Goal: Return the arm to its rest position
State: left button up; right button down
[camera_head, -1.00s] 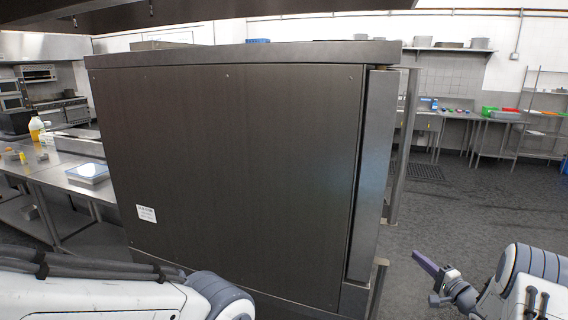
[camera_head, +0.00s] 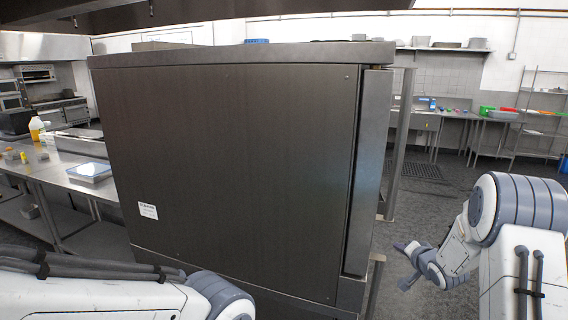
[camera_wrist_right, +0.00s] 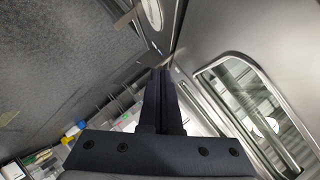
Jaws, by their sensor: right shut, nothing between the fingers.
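My right arm comes in from the right in the head view, bent, with its gripper (camera_head: 404,249) low over the floor, just right of the large steel cabinet (camera_head: 230,170). The right gripper is shut and empty; in the right wrist view its two dark fingers (camera_wrist_right: 160,88) lie side by side. A steel surface with a window (camera_wrist_right: 250,110) fills the right side of that view, and I cannot tell how far it is from the fingers. My left arm crosses the bottom left of the head view; its gripper is outside the picture.
The tall steel cabinet stands close in front, with a vertical handle bar (camera_head: 401,145) on its right side. A steel counter with a tray (camera_head: 90,171) and a yellow bottle (camera_head: 37,129) is at left. Open floor (camera_head: 440,200) lies at right, before back tables and a wire shelf.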

jog(key=s+a+n+g+b, duration=0.2)
jog(key=s+a+n+g, duration=0.2)
jog(key=s+a, duration=0.6)
jog(key=s+a+n+g+b, duration=0.2)
jog(key=s+a+n+g, duration=0.2)
jog(key=s, duration=1.5)
jog(key=s+a+n+g+b, duration=0.2)
jog(key=s+a+n+g, duration=0.2)
jog(key=s+a+n, duration=0.5)
jog(key=s+a, duration=0.6)
jog(key=shift+s+a+f+g+y+b, duration=0.15)
jog(key=shift+a+f+g+y+b, duration=0.15)
jog(key=shift+a+g+y, duration=0.1)
jog(key=shift+d, duration=0.1)
